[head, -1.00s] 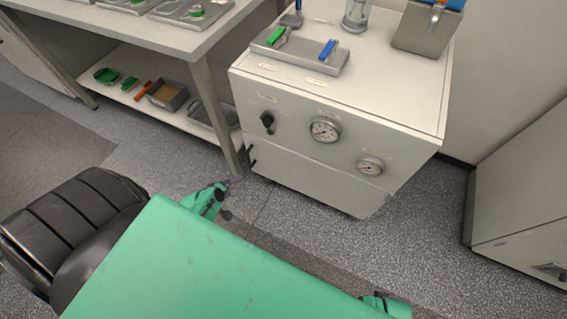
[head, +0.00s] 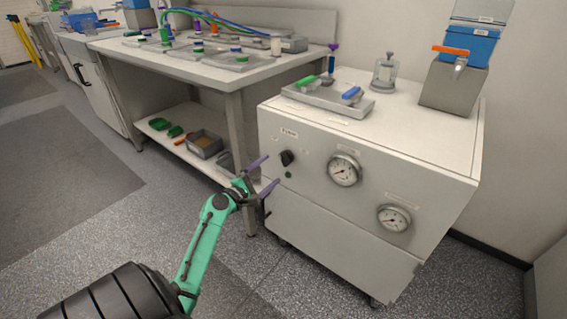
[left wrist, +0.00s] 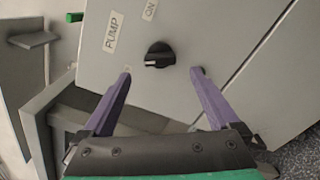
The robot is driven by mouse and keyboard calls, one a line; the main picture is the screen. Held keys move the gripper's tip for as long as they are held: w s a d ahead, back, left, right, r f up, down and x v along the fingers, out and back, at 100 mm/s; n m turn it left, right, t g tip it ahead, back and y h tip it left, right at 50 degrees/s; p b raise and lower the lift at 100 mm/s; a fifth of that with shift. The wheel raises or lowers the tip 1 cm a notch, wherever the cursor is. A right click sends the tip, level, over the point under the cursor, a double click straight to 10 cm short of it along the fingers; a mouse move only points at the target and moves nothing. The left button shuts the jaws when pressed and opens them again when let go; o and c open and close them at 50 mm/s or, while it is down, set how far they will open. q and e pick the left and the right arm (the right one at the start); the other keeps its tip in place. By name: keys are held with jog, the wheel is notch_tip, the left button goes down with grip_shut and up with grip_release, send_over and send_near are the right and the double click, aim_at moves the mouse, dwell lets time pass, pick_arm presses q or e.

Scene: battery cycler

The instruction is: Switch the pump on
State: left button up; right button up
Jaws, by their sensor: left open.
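The pump switch is a black rotary knob (head: 287,158) on the upper left of the white cabinet's front. In the left wrist view the knob (left wrist: 160,55) lies ahead of the fingertips, roughly centred between them, with its grip bar about level across that picture. A PUMP label (left wrist: 114,32) and an ON label (left wrist: 151,9) are beside it. My left gripper (head: 271,172) is open and empty, its purple fingers pointing at the cabinet front just left of and below the knob. The gripper (left wrist: 163,77) does not touch the knob. My right gripper is not in view.
The white cabinet (head: 340,235) carries two round gauges (head: 344,169) right of the knob. A workbench (head: 200,66) with a lower shelf stands left.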

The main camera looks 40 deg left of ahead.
aim_at(282, 161)
pick_arm(q)
jog(key=w, duration=0.5)
jog(key=shift+w+a, duration=0.1)
jog(key=shift+w, duration=0.65)
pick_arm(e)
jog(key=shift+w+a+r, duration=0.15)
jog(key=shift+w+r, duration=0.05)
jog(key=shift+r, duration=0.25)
pick_arm(q)
jog(key=shift+b, duration=0.3)
jog(key=c, duration=1.4)
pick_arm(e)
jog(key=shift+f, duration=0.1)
